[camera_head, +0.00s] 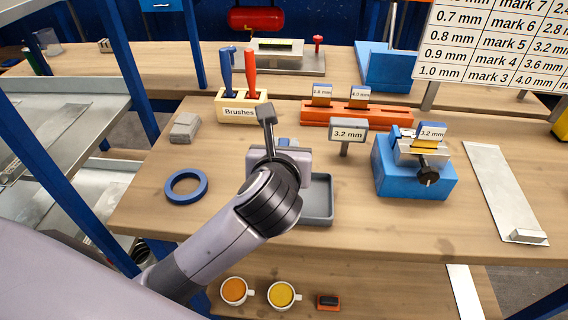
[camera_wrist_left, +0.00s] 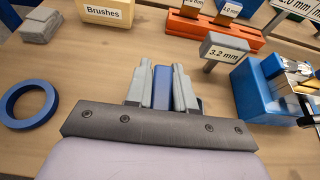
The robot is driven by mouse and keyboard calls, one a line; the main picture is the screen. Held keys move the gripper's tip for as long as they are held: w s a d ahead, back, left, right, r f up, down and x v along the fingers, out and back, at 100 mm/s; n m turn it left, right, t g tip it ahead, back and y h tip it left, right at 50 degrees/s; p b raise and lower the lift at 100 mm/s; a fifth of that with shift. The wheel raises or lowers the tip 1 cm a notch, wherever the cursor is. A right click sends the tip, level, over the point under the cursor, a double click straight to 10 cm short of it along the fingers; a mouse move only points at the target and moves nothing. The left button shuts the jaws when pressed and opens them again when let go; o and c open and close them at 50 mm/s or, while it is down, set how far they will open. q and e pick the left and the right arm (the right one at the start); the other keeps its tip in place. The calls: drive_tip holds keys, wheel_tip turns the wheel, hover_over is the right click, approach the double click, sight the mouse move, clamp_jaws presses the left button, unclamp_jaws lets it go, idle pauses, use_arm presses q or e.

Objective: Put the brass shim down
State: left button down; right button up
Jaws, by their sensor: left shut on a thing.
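My left gripper (camera_head: 287,148) is above the front middle of the bench, over or near a grey tray (camera_head: 318,216). In the left wrist view its fingers (camera_wrist_left: 162,88) are shut on a blue piece (camera_wrist_left: 162,87) held between them. I see no brass on this piece; its lower part is hidden, so I cannot tell if it is the brass shim or touches the tray. A tagged 3.2 mm piece (camera_head: 432,133) sits in the blue vise (camera_head: 415,183) to the right. My right gripper is not in view.
A 3.2 mm sign (camera_head: 348,134) stands close right of the gripper. Behind are an orange rack (camera_head: 357,117) with tagged pieces and a Brushes holder (camera_head: 242,109). A blue ring (camera_head: 186,187) and grey blocks (camera_head: 185,127) lie left. Bench between tray and vise is clear.

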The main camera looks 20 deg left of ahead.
use_arm(q)
drive_tip(key=shift+f, duration=2.15)
drive_tip(key=shift+f, duration=0.1)
drive_tip(key=c, duration=1)
unclamp_jaws()
drive_tip(key=shift+o, duration=0.2)
